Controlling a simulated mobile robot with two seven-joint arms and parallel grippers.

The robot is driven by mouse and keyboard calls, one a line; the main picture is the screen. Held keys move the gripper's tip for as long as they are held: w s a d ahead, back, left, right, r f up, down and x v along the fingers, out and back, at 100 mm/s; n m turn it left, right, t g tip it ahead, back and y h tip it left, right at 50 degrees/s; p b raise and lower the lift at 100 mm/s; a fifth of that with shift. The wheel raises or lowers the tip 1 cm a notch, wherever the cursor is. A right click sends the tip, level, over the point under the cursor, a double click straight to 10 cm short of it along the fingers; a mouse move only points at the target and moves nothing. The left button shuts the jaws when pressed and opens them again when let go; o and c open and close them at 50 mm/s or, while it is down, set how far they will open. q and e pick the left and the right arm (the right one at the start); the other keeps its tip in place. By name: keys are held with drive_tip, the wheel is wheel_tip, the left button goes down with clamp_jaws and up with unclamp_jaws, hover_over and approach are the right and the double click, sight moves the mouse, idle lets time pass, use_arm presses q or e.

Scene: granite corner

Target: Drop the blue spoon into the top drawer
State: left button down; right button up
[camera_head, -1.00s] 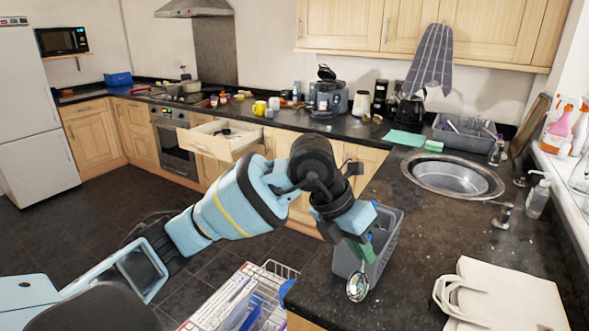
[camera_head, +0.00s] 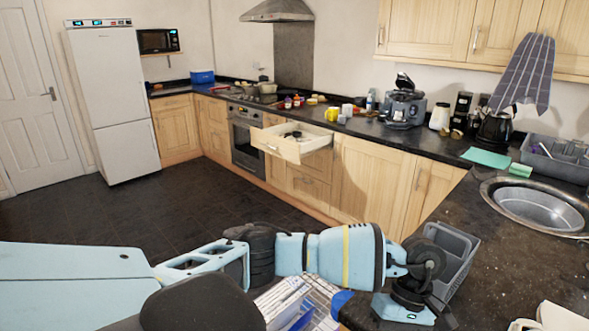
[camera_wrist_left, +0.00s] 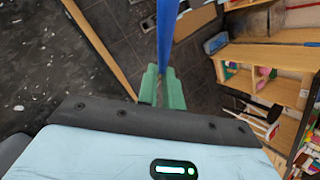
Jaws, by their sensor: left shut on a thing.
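The blue spoon (camera_wrist_left: 168,35) shows in the left wrist view as a blue handle running up from the fingers; its bowl is not visible there. My left gripper (camera_wrist_left: 161,88) is shut on it with green fingers. In the head view my left wrist is low at the bottom, beside the grey caddy; its fingers and the spoon are out of sight. The top drawer (camera_head: 283,148) is pulled open under the far counter, well away from the gripper. A dark item (camera_head: 295,134) lies inside it. My right gripper is not in view.
A grey caddy (camera_head: 462,250) stands on the near black counter, close to my left wrist. An open dishwasher rack (camera_head: 322,292) is below my forearm. The sink (camera_head: 535,207) is at right. The dark tiled floor (camera_head: 150,215) before the drawer is clear.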

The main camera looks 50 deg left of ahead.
use_arm(q)
drive_tip(key=s+a+f+m+t+y, duration=0.1)
drive_tip(key=s+a+f+m+y, duration=0.3)
drive_tip(key=f+m, duration=0.3)
drive_tip(key=m+y, duration=0.1)
drive_tip(key=m, duration=0.3)
drive_tip(key=shift+s+f+m+y, duration=0.25)
drive_tip(key=shift+s+m+y, duration=0.05)
drive_tip(key=shift+s+m, duration=0.1)
drive_tip(key=shift+a, duration=0.15)
